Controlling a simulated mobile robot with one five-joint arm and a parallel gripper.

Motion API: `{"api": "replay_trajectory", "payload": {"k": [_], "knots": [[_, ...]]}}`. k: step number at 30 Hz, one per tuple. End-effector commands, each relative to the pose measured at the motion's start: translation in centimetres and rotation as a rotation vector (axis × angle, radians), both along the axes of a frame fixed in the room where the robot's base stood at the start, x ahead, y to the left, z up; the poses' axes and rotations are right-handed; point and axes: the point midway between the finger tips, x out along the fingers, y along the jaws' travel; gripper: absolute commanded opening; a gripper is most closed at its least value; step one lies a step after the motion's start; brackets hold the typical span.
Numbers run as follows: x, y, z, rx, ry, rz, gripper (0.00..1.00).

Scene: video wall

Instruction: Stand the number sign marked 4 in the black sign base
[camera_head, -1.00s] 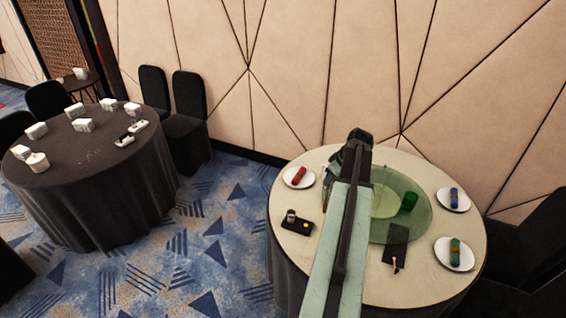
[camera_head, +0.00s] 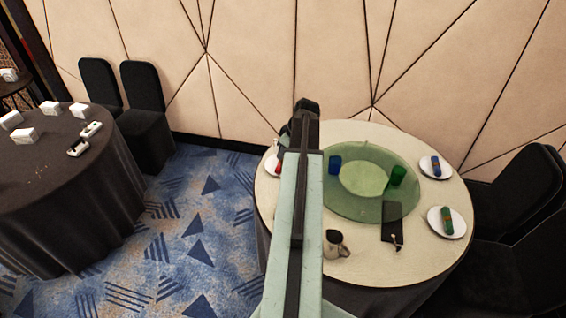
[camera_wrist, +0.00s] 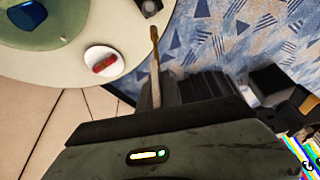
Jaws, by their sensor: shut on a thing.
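My gripper (camera_wrist: 158,88) is shut on a thin brown strip (camera_wrist: 154,50) that sticks up from between its dark fingers in the wrist view. The strip shows narrow, with a wider tip; I cannot read a 4 on it. In the head view, the dark end of my arm (camera_head: 304,112) is over the left back of the round cream table (camera_head: 290,215), and the held strip cannot be made out. I cannot pick out the black sign base for certain; a small dark object (camera_wrist: 149,7) at the table edge in the wrist view is cut off by the frame.
A green glass turntable (camera_head: 345,205) bears a blue cup (camera_head: 335,165) and a green cup (camera_head: 397,175). A dark-clothed table (camera_head: 60,180) stands left, with carpet between.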

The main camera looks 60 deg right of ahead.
Motion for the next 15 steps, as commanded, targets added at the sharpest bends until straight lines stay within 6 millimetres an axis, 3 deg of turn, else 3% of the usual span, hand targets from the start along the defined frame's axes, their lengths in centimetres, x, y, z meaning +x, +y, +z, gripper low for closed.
{"api": "replay_trajectory", "payload": {"k": [1,5,15], "knots": [[0.0,-0.1,-2.2,0.001,0.000,0.001,0.00],[0.0,-0.3,-5.2,0.000,0.000,0.007,0.00],[-0.1,-0.4,-5.4,0.000,0.000,0.008,0.00]]}}
